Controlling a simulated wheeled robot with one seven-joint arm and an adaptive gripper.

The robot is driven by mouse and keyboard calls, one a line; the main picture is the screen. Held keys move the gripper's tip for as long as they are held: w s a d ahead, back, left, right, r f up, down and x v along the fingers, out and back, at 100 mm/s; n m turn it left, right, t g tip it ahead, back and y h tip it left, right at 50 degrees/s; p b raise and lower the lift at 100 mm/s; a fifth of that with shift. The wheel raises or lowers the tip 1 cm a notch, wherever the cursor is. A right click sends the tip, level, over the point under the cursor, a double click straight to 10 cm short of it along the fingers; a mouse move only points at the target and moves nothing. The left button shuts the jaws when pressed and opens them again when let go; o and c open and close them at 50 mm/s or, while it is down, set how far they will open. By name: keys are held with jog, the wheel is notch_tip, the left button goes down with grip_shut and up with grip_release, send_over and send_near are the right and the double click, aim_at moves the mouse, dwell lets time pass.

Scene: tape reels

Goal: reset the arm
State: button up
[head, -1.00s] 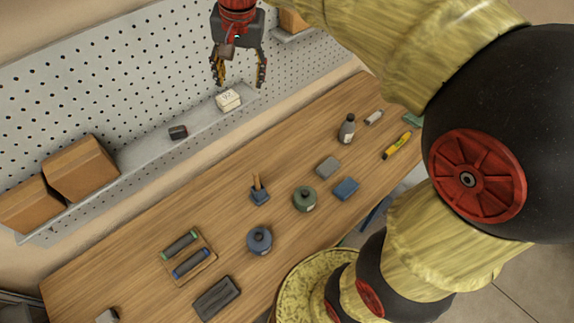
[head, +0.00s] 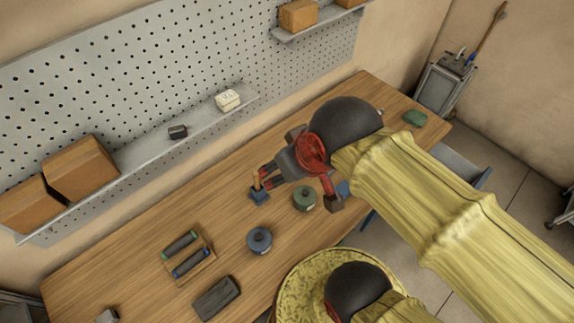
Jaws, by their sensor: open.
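My arm reaches in from the right in the head view and bends over the far right part of the wooden table (head: 130,270). My gripper (head: 268,178) is open and points left, over the table beside the blue stand (head: 259,196) with its upright wooden peg (head: 257,180). The fingers overlap the peg's area in the picture; I cannot tell whether they touch it. I see nothing held in the jaws. A green reel (head: 305,199) and a blue-grey reel (head: 260,240) lie nearer, apart from the fingers.
A rack with two rollers (head: 188,255) and a dark tray (head: 217,298) lie at the front left. A blue block (head: 343,189) is partly hidden by my arm. A white box (head: 228,100) and dark box (head: 178,132) stand on the pegboard shelf.

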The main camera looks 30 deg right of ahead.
notch_tip(320, 180, down, 28)
jog(key=b, duration=2.8)
jog(key=shift+c, duration=0.9)
